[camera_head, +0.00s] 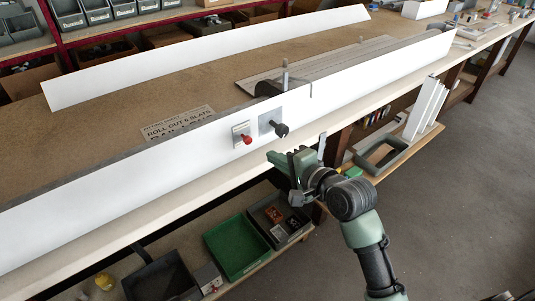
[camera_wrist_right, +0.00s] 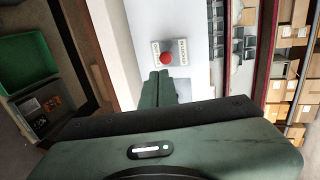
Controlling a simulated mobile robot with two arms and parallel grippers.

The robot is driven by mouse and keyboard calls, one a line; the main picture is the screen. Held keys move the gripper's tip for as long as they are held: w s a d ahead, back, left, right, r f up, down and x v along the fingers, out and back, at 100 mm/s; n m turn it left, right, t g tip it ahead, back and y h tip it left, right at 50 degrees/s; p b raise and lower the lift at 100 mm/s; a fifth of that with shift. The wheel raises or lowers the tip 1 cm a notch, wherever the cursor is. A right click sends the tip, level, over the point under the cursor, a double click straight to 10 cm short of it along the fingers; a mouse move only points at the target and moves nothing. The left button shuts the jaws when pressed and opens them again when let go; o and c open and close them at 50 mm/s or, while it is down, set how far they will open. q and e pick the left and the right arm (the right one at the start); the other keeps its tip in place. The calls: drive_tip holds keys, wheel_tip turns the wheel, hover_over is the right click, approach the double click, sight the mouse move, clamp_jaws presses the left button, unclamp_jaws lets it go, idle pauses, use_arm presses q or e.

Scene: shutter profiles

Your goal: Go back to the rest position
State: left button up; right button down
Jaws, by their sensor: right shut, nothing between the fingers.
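My right gripper (camera_head: 285,160) is in front of the long workbench in the head view, just below the white front panel (camera_head: 190,160). It is shut and empty, and its green fingers (camera_wrist_right: 158,88) point at the panel in the right wrist view. A red button (camera_head: 247,140) on a small plate stands on the panel, up and left of the gripper. The button also shows in the right wrist view (camera_wrist_right: 166,58), beyond the fingertips. A black knob (camera_head: 281,130) on a grey plate sits right of the button. My left gripper is in neither view.
A green bin (camera_head: 237,247) and dark bins (camera_head: 278,220) stand on the shelf under the bench. A white strip (camera_head: 210,55) stands along the bench's back. White profiles (camera_head: 425,108) stand on a lower shelf at right. The grey floor (camera_head: 460,200) at right is clear.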

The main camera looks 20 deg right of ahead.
drive_tip(key=v, duration=0.5)
wheel_tip(320, 180, down, 26)
drive_tip(key=d+n+g+h, duration=0.2)
drive_tip(key=n+g+h, duration=0.1)
drive_tip(key=g, duration=0.1)
drive_tip(key=s+d+f+n+g, duration=0.15)
drive_tip(key=s+f, duration=0.25)
drive_tip(key=f, duration=0.4)
drive_tip(key=s+f+n+g, duration=0.1)
drive_tip(key=s+f+n, duration=0.1)
drive_tip(key=s+f, duration=0.45)
drive_tip(key=s+f+n+g, duration=0.2)
drive_tip(key=s+f, duration=0.5)
drive_tip(key=s, duration=0.4)
drive_tip(key=s+f+n+g+h, duration=0.1)
drive_tip(key=s+f+n, duration=0.3)
drive_tip(key=s+f, duration=0.4)
drive_tip(key=s+f+n+g+h, duration=0.1)
drive_tip(key=s+f+n+g, duration=0.2)
drive_tip(key=s+f, duration=0.4)
drive_tip(key=s+n, duration=0.1)
drive_tip(key=s, duration=0.6)
drive_tip(key=shift+s+d+f, duration=0.25)
drive_tip(key=shift+s, duration=0.1)
